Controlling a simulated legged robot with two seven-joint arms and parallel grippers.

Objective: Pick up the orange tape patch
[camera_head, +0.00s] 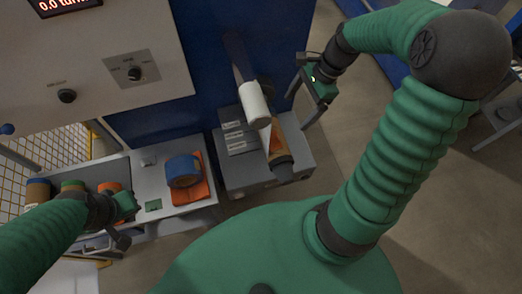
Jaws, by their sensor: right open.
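An orange strip (275,143) shows beside the white roller (254,104), above the grey box at centre; it may be the orange tape patch. A flat orange piece (203,185) also lies under and around a blue-topped roll (183,170) on the grey bench; I cannot tell which is the patch. My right gripper (296,112) is open and empty, to the right of the roller, its fingers pointing down-left. It is apart from the orange strip. My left gripper (125,222) is over the bench, left of the blue roll; its fingers are too unclear to read.
The grey box (235,172) with labelled faces stands against the blue machine wall. Several rolls with coloured tops stand at the bench's left, one of them brown (38,192). A control panel (100,60) with knobs overhangs the bench.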

